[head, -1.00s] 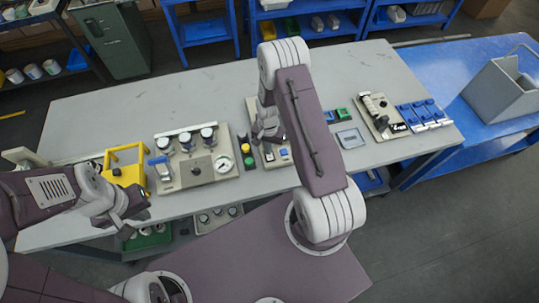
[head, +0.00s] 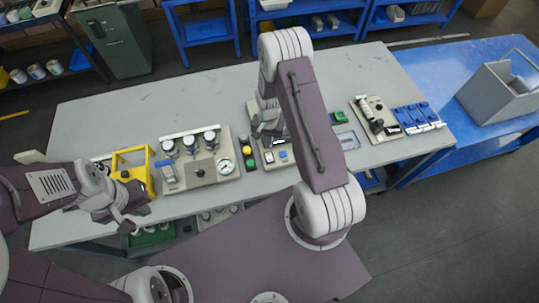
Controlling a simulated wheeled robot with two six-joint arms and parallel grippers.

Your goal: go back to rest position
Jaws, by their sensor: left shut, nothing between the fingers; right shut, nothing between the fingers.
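My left gripper (head: 128,217) is shut and empty at the left, in front of the table's near edge, close to a yellow frame (head: 146,164). My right arm rises in the middle of the head view and bends over the table. My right gripper (head: 262,131) is shut and empty above a beige panel with small buttons (head: 279,157). It is partly hidden behind its own arm.
A grey table (head: 110,117) carries a gauge panel (head: 203,170), green and yellow buttons (head: 248,151), and a panel with blue levers (head: 416,118). A grey bin (head: 497,94) stands on the blue table (head: 448,65) at right. Blue shelves (head: 200,33) stand behind.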

